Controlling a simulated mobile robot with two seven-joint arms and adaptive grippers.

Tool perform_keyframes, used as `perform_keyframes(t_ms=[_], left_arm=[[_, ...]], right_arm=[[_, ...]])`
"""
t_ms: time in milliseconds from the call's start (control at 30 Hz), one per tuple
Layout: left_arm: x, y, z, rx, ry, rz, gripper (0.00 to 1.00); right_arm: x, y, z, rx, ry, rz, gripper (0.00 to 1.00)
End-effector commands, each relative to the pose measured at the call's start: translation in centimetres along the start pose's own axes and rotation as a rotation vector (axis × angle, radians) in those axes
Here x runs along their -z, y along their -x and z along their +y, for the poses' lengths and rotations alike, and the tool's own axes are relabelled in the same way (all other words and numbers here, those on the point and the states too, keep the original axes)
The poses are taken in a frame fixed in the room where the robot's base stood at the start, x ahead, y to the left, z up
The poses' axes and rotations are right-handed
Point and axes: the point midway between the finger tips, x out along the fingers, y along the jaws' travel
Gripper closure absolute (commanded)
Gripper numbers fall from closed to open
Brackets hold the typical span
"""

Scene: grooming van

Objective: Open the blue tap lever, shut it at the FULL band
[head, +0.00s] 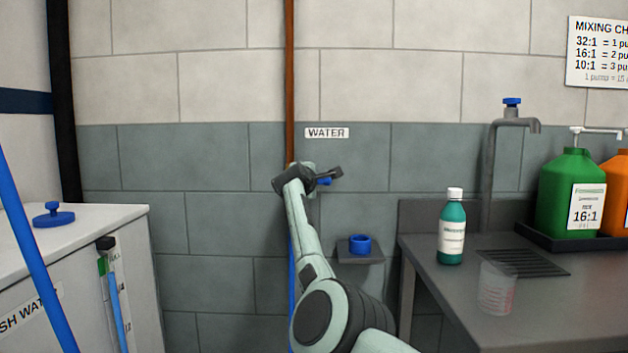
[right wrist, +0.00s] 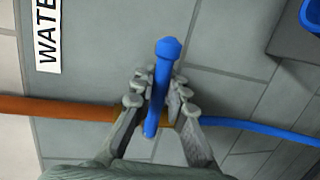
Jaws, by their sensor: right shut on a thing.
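The blue tap lever (right wrist: 163,85) sits on the copper pipe and lies crosswise to it in the right wrist view. Its blue end also shows in the head view (head: 325,181), partly hidden by my gripper. My right gripper (right wrist: 160,98) is shut on the lever, with a finger on each side of it. A level gauge (head: 112,290) runs down the front of the white water tank (head: 100,232) at left. It has a green band near its top and a blue column inside; small markings are hard to read. My left gripper is out of view.
The copper pipe (head: 289,80) runs down the wall, with a blue hose (right wrist: 255,130) below it. Another blue hose (head: 35,255) crosses the left foreground. A blue ring (head: 360,244) sits on a small shelf. A sink counter (head: 540,305) with bottles stands at right.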

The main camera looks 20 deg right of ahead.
Motion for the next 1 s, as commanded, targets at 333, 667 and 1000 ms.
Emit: perform_keyframes(t_ms=[333, 667, 1000], left_arm=[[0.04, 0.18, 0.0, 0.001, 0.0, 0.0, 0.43], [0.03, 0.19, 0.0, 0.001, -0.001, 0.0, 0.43], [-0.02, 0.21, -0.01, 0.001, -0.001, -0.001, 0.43]], right_arm=[[0.05, -0.04, -0.61, 0.014, -0.037, 0.005, 1.0], [0.11, -0.05, -0.8, 0.017, -0.039, 0.006, 1.0], [0.08, -0.04, -0.61, 0.013, -0.038, 0.007, 0.65]])
